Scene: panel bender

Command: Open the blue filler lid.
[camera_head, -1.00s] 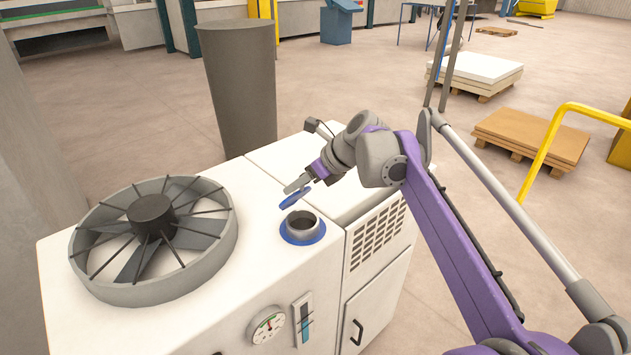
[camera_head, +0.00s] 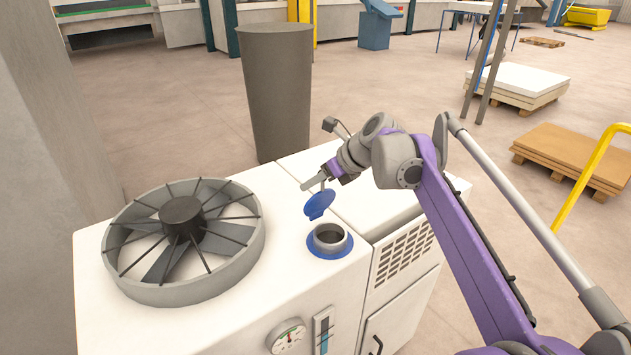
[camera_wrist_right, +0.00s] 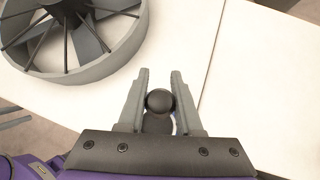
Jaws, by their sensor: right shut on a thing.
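The blue filler lid (camera_head: 320,205) is tilted steeply up, above and just behind the short grey filler neck (camera_head: 330,238). The neck's dark mouth is uncovered, with a blue ring around its base on the white machine top. My right gripper (camera_head: 319,183) is at the lid's upper side, shut on its grip. In the right wrist view, a dark round knob (camera_wrist_right: 159,101) sits between the two fingers of the right gripper (camera_wrist_right: 161,80), with a sliver of blue beside it. I cannot tell whether the lid still touches the neck's rim. My left gripper is not in view.
A large round fan (camera_head: 183,240) stands on the machine top left of the neck. A gauge (camera_head: 287,337) and a level sight (camera_head: 323,330) are on the front face. A tall grey bin (camera_head: 277,95) stands behind. The top right of the neck is clear.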

